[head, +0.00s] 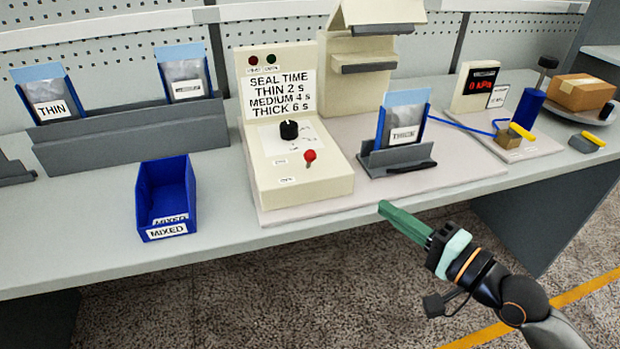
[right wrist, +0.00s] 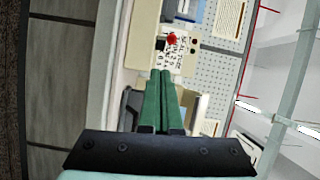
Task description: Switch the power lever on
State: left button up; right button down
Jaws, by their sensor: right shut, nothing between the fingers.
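The power lever (head: 309,156) has a red ball knob and stands on the sloped front panel of the cream sealer control box (head: 300,190). It also shows in the right wrist view (right wrist: 171,38), beyond the fingertips. A black dial (head: 289,130) sits above it. The small labels by the lever are too small to read. My right gripper (head: 383,208) has green fingers, shut and empty, at the table's front edge, right of the box and apart from the lever. In the right wrist view the fingers (right wrist: 160,74) lie together. My left gripper is not in view.
A grey stand with a pouch (head: 403,125) is right of the box, near my right gripper. A blue MIXED bin (head: 166,198) is to the left. Behind stand the sealer (head: 355,70) and grey racks (head: 130,140). The table between bin and box is clear.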

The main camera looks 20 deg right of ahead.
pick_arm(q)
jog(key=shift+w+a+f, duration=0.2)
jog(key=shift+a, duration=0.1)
pick_arm(e)
jog(key=shift+s+a+r+m+y, duration=0.1)
jog(key=shift+a+r+m+y, duration=0.25)
jog(key=shift+a+r, duration=0.45)
jog(key=shift+d, duration=0.15)
send_near(314, 159)
jog(key=x, duration=0.5)
jog(key=shift+w, duration=0.2)
jog(key=shift+w+a, duration=0.4)
jog(key=shift+w, duration=0.2)
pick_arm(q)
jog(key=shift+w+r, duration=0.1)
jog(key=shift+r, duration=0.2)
